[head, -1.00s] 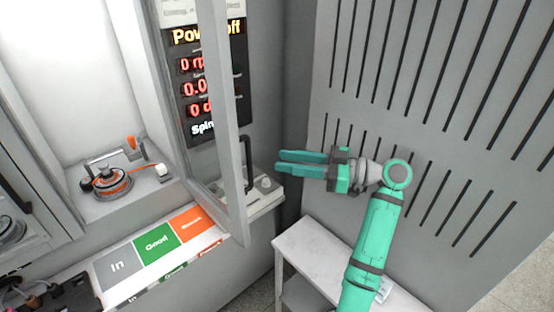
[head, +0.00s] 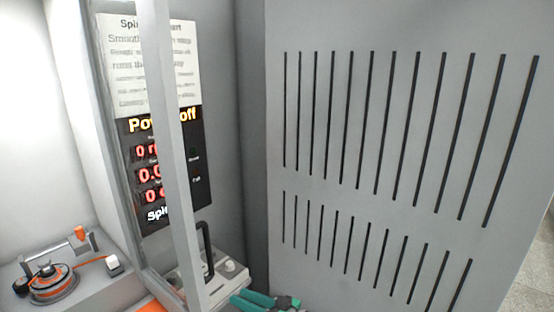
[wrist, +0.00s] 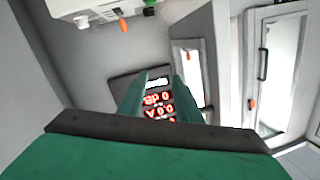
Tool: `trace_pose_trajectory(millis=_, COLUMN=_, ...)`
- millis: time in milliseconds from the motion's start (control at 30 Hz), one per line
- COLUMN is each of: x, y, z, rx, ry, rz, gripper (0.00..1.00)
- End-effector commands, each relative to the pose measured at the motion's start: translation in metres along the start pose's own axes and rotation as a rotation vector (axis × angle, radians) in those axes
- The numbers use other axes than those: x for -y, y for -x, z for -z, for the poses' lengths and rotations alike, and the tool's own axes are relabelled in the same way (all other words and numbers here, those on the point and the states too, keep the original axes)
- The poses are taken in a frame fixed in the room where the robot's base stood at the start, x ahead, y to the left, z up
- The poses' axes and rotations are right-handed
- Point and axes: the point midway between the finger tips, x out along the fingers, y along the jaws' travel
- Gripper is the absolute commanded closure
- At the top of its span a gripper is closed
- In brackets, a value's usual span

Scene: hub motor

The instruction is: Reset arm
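My gripper (head: 242,300) is green and shows only in part at the bottom edge of the head view, just right of the small control panel. In the wrist view my gripper (wrist: 162,82) has its two green fingers apart, with nothing between them but the distant display. The rest of my arm is out of the head view.
A display (head: 160,165) reads "Power off", with a printed chart (head: 150,60) above it. A door frame with a dark handle (head: 206,250) stands before it. A motor (head: 52,283) sits at the left. A grey slotted wall (head: 345,185) fills the right.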

Motion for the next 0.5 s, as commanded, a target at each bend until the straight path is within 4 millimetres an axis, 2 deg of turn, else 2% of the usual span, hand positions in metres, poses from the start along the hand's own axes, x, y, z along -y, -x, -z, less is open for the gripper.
trace_pose_trajectory(millis=33, x=-0.003, y=0.000, z=-0.026, rx=0.002, ry=-0.037, rz=-0.047, gripper=0.69)
trace_pose_trajectory(millis=100, x=-0.006, y=0.002, z=-0.055, rx=0.003, ry=-0.077, rz=-0.114, gripper=0.69)
trace_pose_trajectory(millis=267, x=-0.011, y=0.013, z=-0.118, rx=0.003, ry=-0.154, rz=-0.268, gripper=0.69)
trace_pose_trajectory(millis=500, x=-0.001, y=0.046, z=-0.205, rx=0.006, ry=-0.227, rz=-0.491, gripper=0.69)
